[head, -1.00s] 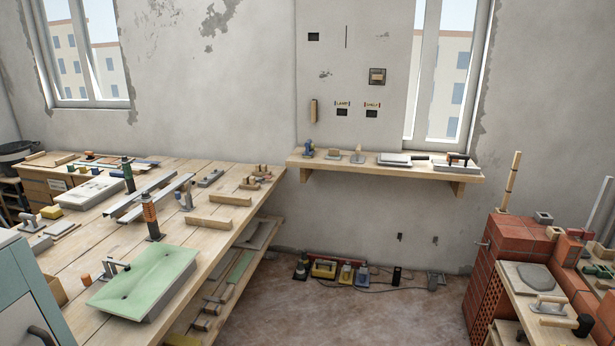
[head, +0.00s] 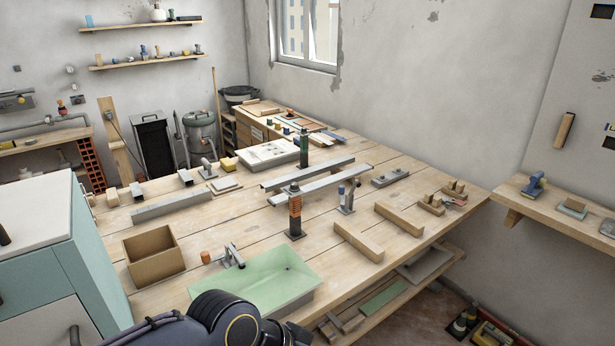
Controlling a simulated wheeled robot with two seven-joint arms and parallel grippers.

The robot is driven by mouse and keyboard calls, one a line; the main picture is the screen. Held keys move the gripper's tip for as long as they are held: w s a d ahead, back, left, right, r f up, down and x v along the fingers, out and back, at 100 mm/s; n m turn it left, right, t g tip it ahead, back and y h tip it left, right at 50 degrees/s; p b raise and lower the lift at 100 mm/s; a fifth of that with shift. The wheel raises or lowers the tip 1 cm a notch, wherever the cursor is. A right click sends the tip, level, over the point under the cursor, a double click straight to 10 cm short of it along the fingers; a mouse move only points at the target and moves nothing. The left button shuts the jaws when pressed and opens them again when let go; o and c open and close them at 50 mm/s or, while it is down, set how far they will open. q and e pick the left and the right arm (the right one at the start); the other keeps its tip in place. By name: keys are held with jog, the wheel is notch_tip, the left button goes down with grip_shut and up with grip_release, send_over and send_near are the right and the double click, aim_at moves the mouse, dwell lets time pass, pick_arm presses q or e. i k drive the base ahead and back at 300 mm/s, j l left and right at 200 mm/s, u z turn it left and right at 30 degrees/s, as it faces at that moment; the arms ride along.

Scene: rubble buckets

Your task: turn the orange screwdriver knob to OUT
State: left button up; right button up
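The orange screwdriver (head: 295,215) stands upright on the wooden workbench, in the middle of the head view. It has a ribbed orange handle, a dark top and a dark square foot. Its knob setting and any OUT mark are too small to read. My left arm reaches in at the bottom of the picture, in front of the green sink and well short of the screwdriver. Its gripper fingers are not visible. My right gripper is not in view.
A similar green-handled tool (head: 304,151) stands farther back. Metal rails (head: 310,177) lie just behind the screwdriver, and wooden blocks (head: 358,241) lie to its right. The green sink (head: 262,280) and an open wooden box (head: 153,254) are nearer. Bare planks surround the screwdriver's foot.

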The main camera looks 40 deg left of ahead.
aim_at(294, 186)
jog(key=i+l+u, duration=0.1)
jog(key=i+u, duration=0.2)
jog(key=i, duration=0.15)
jog(key=i+l+u, duration=0.3)
jog(key=i, duration=0.15)
jog(key=i+u, duration=0.15)
jog(key=u, duration=0.25)
jog(key=i+u, duration=0.15)
jog(key=u, duration=0.3)
jog(key=i+l+u, duration=0.15)
jog(key=u, duration=0.25)
jog(key=i+l+u, duration=0.15)
jog(key=u, duration=0.3)
jog(key=i+l+u, duration=0.15)
jog(key=u, duration=0.2)
jog(key=i+l+u, duration=0.15)
jog(key=u, duration=0.25)
jog(key=i+l+u, duration=0.1)
jog(key=l+u, duration=0.25)
jog(key=j, duration=0.1)
